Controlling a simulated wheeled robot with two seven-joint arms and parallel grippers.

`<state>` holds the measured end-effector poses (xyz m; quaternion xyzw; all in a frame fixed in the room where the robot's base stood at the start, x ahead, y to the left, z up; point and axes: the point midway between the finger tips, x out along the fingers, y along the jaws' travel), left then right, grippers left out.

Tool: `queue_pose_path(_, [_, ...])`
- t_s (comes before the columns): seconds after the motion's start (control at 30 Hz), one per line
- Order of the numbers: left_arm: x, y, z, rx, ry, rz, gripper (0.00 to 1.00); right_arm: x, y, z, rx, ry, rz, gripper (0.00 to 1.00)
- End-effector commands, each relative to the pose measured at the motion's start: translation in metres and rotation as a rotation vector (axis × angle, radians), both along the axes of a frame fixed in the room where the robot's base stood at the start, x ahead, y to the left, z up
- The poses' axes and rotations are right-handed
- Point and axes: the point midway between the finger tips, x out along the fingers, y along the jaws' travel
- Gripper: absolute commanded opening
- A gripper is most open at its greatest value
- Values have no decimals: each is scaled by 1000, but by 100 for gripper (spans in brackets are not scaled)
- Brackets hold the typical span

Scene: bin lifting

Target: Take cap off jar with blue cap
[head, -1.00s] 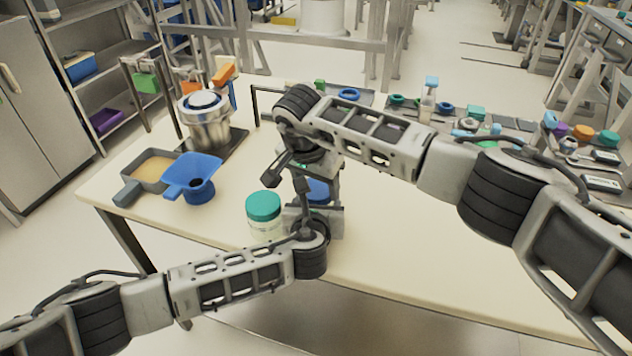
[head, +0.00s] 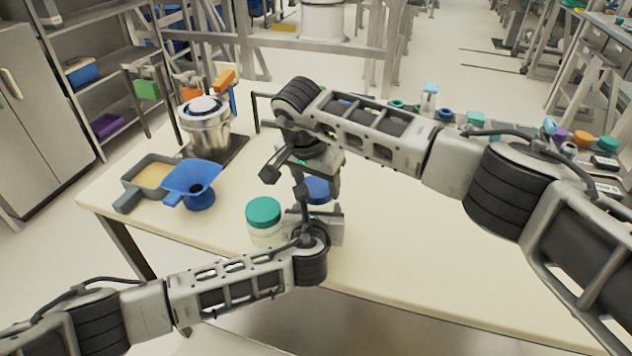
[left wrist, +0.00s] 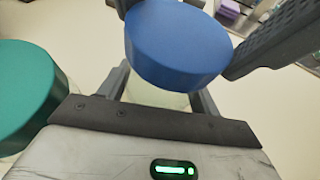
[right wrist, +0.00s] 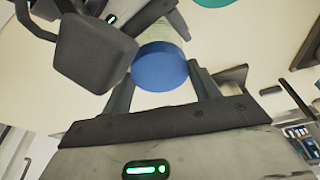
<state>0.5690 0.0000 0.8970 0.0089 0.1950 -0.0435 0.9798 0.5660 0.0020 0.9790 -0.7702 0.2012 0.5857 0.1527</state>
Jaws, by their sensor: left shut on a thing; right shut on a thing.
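The jar with the blue cap stands near the front edge of the table. Its blue cap (head: 317,189) shows between my two grippers in the head view, and the jar body is mostly hidden there. My left gripper (head: 320,213) is shut on the jar from the front. In the left wrist view the blue cap (left wrist: 178,45) sits above the pale jar body (left wrist: 152,95). My right gripper (head: 314,180) reaches down from behind and is shut on the blue cap, which also shows in the right wrist view (right wrist: 160,68). I cannot tell whether cap and jar are apart.
A jar with a teal cap (head: 264,222) stands close to the left of my grippers. The table's right front (head: 430,260) is clear.

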Motion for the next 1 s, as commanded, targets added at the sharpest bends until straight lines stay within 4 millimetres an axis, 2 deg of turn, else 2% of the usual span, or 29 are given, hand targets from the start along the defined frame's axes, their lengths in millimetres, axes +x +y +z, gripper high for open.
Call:
queue_pose_path(0.27, [0,0,0,0,-1,0,23,1,0,5,0,-1,0,33])
queue_pose_path(0.57, [0,0,0,0,-1,0,23,1,0,39,1,-3,0,33])
queue_pose_path(0.77, [0,0,0,0,-1,0,23,0,0,40,0,0,-1,33])
queue_pose_path(0.8, [0,0,0,0,-1,0,66,0,0,40,0,0,-1,33])
queue_pose_path(0.9, [0,0,0,0,-1,0,89,0,0,40,0,0,-1,33])
queue_pose_path(1.0, [0,0,0,0,0,0,89,0,0,40,0,0,-1,33])
